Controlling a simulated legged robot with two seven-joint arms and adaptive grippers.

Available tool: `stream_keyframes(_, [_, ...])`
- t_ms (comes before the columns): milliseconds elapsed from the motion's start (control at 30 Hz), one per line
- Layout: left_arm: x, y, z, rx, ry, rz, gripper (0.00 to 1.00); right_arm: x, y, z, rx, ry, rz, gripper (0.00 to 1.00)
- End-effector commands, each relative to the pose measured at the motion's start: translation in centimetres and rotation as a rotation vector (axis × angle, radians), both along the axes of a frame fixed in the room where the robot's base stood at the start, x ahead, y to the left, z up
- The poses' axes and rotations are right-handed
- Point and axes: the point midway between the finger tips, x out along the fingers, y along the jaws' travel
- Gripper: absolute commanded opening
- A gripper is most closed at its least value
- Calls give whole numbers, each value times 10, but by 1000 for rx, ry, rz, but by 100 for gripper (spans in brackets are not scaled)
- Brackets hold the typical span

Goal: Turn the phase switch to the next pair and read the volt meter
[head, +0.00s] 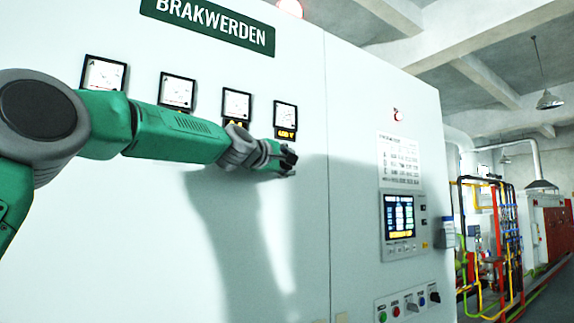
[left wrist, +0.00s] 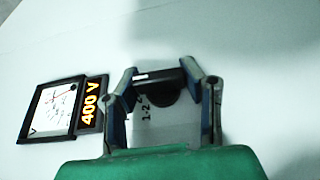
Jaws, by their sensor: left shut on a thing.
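The phase switch (left wrist: 163,92) is a black round knob with a bar handle, on a pale plate with a "1-2" marking beside it. My left gripper (head: 288,160) is at the cabinet front, shut on the bar; in the left wrist view its fingers (left wrist: 160,78) sit on either side. The gripper hides the switch in the head view. The volt meter (head: 285,116) is just above the gripper, a square dial with a lit display under it. In the left wrist view the volt meter (left wrist: 55,108) shows a red needle, and the display (left wrist: 89,102) reads 400 V.
The white cabinet (head: 300,230) carries more dial meters (head: 177,91) in a row to the left, partly behind my arm. To the right are a screen panel (head: 399,216) and a row of buttons (head: 395,311). Open floor lies at the far right.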

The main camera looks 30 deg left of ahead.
Motion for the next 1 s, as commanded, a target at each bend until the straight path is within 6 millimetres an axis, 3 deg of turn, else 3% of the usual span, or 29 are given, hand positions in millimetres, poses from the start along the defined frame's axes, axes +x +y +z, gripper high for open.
stream_keyframes(167, [2, -2, -4, 0, 7, -4, 7, 0, 0, 0, 0, 0, 0, 40])
stream_keyframes(200, [2, -2, -4, 0, 7, -4, 39, 0, 0, 0, 0, 0, 0, 40])
stream_keyframes(267, [2, -2, -4, -1, 7, -4, 59, 0, 0, 0, 0, 0, 0, 40])
stream_keyframes(767, [-2, 2, -1, -5, -3, -1, 59, -3, 0, 1, 0, -2, 0, 40])
stream_keyframes(1000, [-1, 3, -3, -48, -90, -3, 59, -2, 0, 0, 0, -2, 0, 40])
